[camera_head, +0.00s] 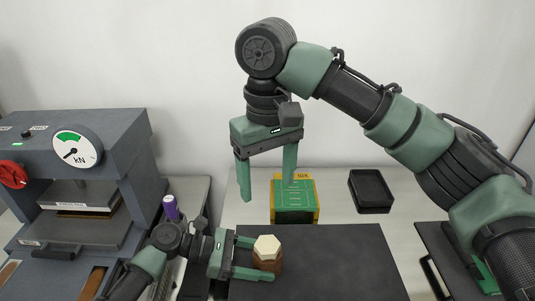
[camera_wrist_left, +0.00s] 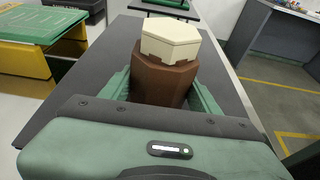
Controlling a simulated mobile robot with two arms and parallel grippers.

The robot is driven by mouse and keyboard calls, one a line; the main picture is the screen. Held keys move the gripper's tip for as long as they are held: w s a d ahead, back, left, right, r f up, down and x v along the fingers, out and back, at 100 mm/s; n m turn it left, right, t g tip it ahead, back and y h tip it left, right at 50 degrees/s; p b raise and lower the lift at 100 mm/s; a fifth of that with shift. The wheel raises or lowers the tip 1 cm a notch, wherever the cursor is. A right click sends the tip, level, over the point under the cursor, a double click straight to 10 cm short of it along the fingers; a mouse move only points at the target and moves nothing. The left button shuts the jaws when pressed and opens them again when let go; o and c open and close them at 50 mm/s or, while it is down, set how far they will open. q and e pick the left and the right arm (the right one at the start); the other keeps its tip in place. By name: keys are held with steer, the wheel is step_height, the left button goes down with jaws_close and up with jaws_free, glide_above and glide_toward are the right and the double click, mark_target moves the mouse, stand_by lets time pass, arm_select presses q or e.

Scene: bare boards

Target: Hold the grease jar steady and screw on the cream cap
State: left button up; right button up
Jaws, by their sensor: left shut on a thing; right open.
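The cream cap (camera_head: 267,246), hexagonal, sits on top of the jar. My left gripper (camera_head: 262,262) is shut on the jar from the left side. In the left wrist view the jar (camera_wrist_left: 162,82) is between the fingers and the cap (camera_wrist_left: 170,40) rests on it; I cannot tell how tightly it is seated. My right gripper (camera_head: 268,190) is open and empty, high above and behind the jar, fingers pointing down.
The dark mat (camera_head: 335,265) is clear to the right of the jar. Behind it are a green and yellow box (camera_head: 294,201) and an empty black tray (camera_head: 371,191). A grey press with a kN dial (camera_head: 77,148) and a purple object (camera_head: 170,207) stand at the left.

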arm_select(q)
steer(key=o, duration=1.6)
steer(key=shift+o, duration=0.2)
steer(key=v, duration=1.2)
